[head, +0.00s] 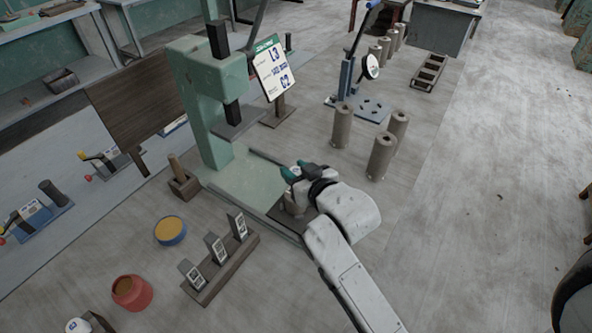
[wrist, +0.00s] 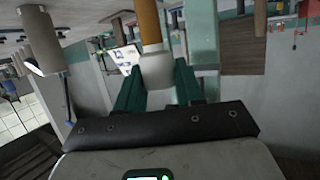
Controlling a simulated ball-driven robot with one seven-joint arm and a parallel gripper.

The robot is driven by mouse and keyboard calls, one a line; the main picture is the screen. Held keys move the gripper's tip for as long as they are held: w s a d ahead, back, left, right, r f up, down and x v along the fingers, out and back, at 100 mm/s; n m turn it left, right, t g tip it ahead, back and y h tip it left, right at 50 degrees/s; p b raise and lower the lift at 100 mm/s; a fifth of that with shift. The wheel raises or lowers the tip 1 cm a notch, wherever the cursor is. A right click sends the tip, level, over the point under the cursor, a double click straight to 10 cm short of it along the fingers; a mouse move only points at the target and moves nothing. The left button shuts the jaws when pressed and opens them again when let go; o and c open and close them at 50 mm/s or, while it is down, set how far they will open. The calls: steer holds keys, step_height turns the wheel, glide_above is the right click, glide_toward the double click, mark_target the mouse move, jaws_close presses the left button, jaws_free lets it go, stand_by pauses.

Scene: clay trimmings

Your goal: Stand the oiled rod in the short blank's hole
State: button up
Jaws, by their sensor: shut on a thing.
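In the wrist view my gripper (wrist: 158,88) has its green fingers closed on the pale, rounded part of a rod (wrist: 157,70). The rod's orange-brown part (wrist: 150,25) runs up out of the frame. In the head view my gripper (head: 292,172) is over the front of the green press base, and my wrist hides the rod. A short tan cylinder (head: 292,205), perhaps the short blank, shows partly under my wrist on a dark plate. Its hole is hidden, and I cannot tell whether the rod touches it.
A green press (head: 203,100) rises behind my gripper, with a sign (head: 272,68) beside it. Tall grey cylinders (head: 380,157) stand to the right. A slotted rack (head: 222,268), a yellow-topped tin (head: 170,231) and a red pot (head: 132,292) are at the front left.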

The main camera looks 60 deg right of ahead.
steer(key=shift+f, duration=0.35)
stand_by(0.5)
steer(key=o, duration=1.1)
steer(key=shift+o, duration=0.2)
steer(key=b+v, duration=0.2)
steer(key=v, duration=0.9)
steer(key=shift+w+f, duration=0.1)
